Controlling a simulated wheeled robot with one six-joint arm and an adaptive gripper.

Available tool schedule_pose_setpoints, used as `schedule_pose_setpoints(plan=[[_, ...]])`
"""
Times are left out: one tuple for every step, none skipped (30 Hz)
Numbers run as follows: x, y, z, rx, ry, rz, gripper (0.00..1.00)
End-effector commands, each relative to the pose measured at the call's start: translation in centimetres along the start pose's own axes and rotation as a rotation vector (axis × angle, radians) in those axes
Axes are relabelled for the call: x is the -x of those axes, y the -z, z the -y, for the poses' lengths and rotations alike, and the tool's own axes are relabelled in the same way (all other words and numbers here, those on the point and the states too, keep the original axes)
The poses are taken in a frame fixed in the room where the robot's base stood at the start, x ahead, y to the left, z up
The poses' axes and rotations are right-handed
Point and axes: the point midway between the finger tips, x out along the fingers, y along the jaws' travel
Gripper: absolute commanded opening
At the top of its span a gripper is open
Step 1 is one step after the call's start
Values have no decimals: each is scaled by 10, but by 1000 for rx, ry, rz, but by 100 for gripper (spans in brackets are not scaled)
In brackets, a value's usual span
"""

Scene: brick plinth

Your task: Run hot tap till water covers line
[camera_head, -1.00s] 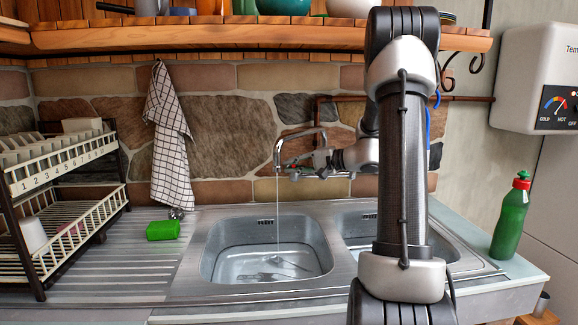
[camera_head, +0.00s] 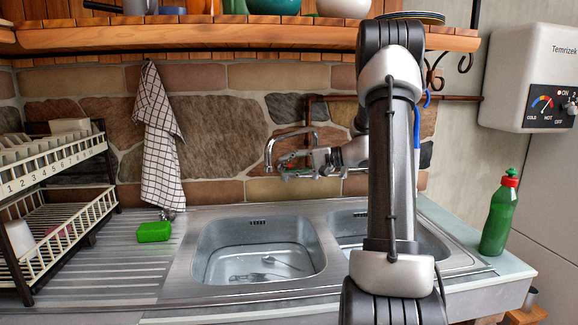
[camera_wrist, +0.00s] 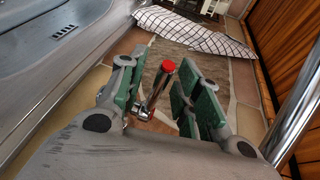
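The tap spout (camera_head: 271,150) arches over the left basin (camera_head: 207,235), and no water stream shows below it. Clear water (camera_head: 225,268) seems to lie in that basin, with cutlery (camera_head: 264,275) at the bottom. I cannot make out a fill line or how the water stands to it. My gripper (camera_head: 293,166) is at the tap by the stone wall. In the wrist view, the gripper (camera_wrist: 160,90) has its green-padded fingers apart, with the red-capped hot tap handle (camera_wrist: 167,67) between them, nearer the left finger. Whether a finger touches it is unclear.
My arm hides part of the right basin (camera_head: 435,245). A green bottle (camera_head: 499,218) stands at the right. A green sponge (camera_head: 153,232) lies on the drainer below a checked towel (camera_head: 160,150). A dish rack (camera_head: 60,230) is at left, a white heater (camera_head: 530,75) at upper right.

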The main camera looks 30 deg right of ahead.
Motion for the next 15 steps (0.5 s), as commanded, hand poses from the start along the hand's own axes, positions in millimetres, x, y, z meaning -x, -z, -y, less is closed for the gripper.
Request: schedule_pose_setpoints(plan=[[5, 0, 0, 0, 0, -2, 34], [9, 1, 0, 0, -1, -2, 34], [16, 1, 0, 0, -1, -4, 34], [22, 1, 0, 0, -1, -4, 34], [28, 1, 0, 0, 0, -4, 34], [37, 2, 0, 0, 0, -6, 34], [44, 1, 0, 0, -1, -5, 34], [52, 1, 0, 0, -1, -5, 34], [61, 2, 0, 0, 0, -6, 34], [68, 1, 0, 0, 0, -5, 34], [74, 1, 0, 0, -1, -5, 34], [82, 1, 0, 0, -1, -5, 34], [88, 1, 0, 0, 0, -4, 34], [93, 1, 0, 0, 0, -4, 34], [99, 1, 0, 0, -1, -4, 34]])
